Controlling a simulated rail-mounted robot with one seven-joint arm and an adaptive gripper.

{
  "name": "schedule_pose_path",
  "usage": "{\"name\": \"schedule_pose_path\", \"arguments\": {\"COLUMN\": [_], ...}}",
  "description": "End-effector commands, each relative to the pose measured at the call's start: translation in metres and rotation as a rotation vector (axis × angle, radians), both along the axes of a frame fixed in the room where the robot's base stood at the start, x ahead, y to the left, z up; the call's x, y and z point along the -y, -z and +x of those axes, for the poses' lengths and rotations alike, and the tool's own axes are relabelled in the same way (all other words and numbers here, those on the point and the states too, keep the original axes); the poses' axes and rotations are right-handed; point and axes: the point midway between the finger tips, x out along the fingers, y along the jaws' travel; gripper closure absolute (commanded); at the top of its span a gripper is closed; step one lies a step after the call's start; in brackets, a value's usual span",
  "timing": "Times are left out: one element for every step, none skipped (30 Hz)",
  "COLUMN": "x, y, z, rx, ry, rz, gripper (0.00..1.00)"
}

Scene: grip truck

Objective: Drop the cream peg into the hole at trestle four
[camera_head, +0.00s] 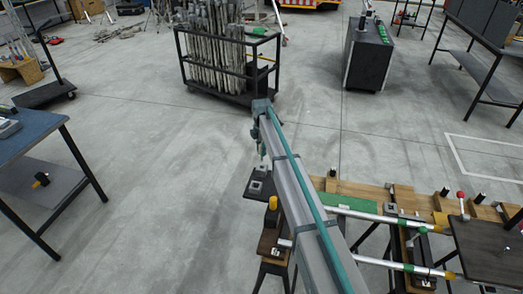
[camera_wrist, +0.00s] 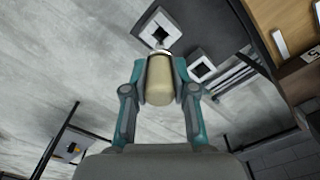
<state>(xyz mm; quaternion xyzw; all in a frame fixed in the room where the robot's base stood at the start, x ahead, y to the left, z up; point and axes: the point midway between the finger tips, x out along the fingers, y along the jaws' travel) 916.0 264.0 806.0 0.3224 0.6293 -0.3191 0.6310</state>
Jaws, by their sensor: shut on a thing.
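In the wrist view my gripper (camera_wrist: 160,68) is shut on the cream peg (camera_wrist: 160,82), with a finger on each side of it. Past the peg's far end is a square block with a dark square hole (camera_wrist: 156,29). The peg end overlaps the block's lower edge in the picture; I cannot tell the gap between them. A second holed block (camera_wrist: 201,68) is to the right. In the head view my gripper (camera_head: 262,147) hangs at the arm's end, above two small grey blocks (camera_head: 259,171) on a dark plate. The peg is not clear there, and no trestle number is readable.
A long workbench (camera_head: 350,188) with green and silver rods, black knobs and a yellow-topped peg (camera_head: 272,203) runs to the right. A black rack of poles (camera_head: 228,88) stands behind. A blue-topped table (camera_head: 30,133) is at left. Open floor lies between.

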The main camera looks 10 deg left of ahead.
Motion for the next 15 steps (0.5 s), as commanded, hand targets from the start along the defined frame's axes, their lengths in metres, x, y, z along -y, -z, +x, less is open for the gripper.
{"name": "schedule_pose_path", "arguments": {"x": [0.000, 0.000, 0.000, 0.000, 0.000, 0.000, 0.000, 0.000, 0.000, 0.000, 0.000, 0.000, 0.000, 0.000, 0.000], "y": [-0.004, -0.006, -0.008, -0.010, -0.011, -0.014, -0.015, -0.017, -0.019, -0.020, -0.022, -0.024, -0.026, -0.027, -0.029], "z": [0.000, 0.000, 0.000, 0.000, 0.000, 0.000, 0.000, 0.000, 0.000, 0.000, 0.000, 0.000, 0.000, 0.000, 0.000], "rx": [0.000, 0.001, 0.001, 0.000, 0.000, 0.000, 0.000, 0.000, 0.000, 0.000, 0.000, 0.000, -0.001, -0.001, -0.001], "ry": [0.000, 0.000, 0.000, 0.000, 0.000, 0.000, 0.000, 0.000, 0.000, 0.000, 0.000, 0.000, 0.000, 0.000, 0.000], "rz": [0.000, 0.001, 0.001, 0.000, 0.000, 0.000, 0.000, 0.000, 0.000, 0.000, 0.000, 0.000, -0.001, -0.001, -0.001], "gripper": [0.99, 0.99, 0.99, 0.99, 0.99, 0.99, 0.99, 0.99, 0.99, 0.99, 0.99, 0.99, 0.99, 0.99, 0.99]}}
